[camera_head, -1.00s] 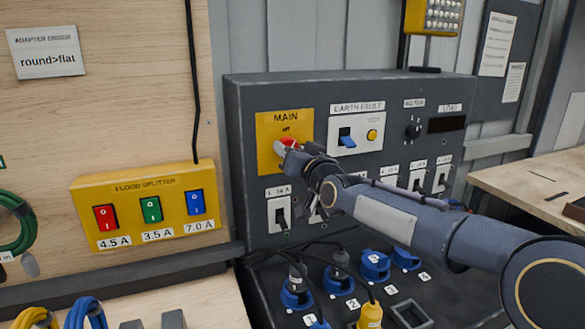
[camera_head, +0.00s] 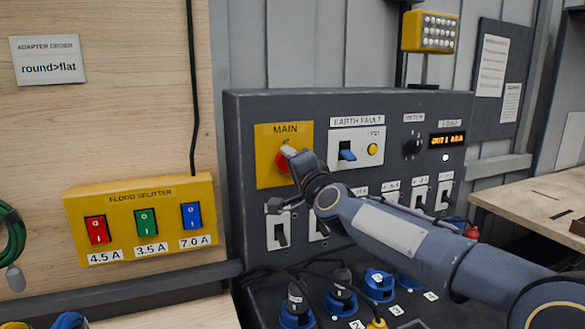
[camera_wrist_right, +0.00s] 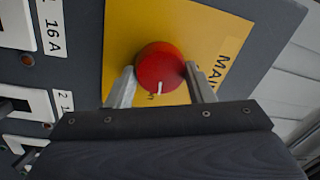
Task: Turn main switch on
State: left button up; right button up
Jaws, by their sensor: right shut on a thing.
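The main switch is a red round knob (camera_head: 285,158) on a yellow plate (camera_head: 265,172) marked MAIN, on the dark panel. My right gripper (camera_head: 297,160) comes in from the right and is at the knob. In the right wrist view the red knob (camera_wrist_right: 160,68) sits between the two fingers of my right gripper (camera_wrist_right: 160,85), which are shut on it. A white mark shows on the knob's lower edge in that view. The display (camera_head: 447,139) at the panel's upper right is lit with orange text, and a white light (camera_head: 445,157) glows below it. My left gripper is out of view.
The earth fault unit (camera_head: 357,143) with a blue switch is right of the knob. Several white breakers (camera_head: 279,228) line up below, partly behind my arm. Blue sockets (camera_head: 342,300) and cables are at the bottom. A yellow flood splitter (camera_head: 142,217) is at left.

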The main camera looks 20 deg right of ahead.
jog(key=shift+m, duration=0.8)
jog(key=o, duration=1)
jog(key=s, duration=0.7)
jog(key=shift+s+a+f+b, duration=0.25)
jog(key=shift+s+f+b, duration=0.05)
jog(key=shift+s+f, duration=0.1)
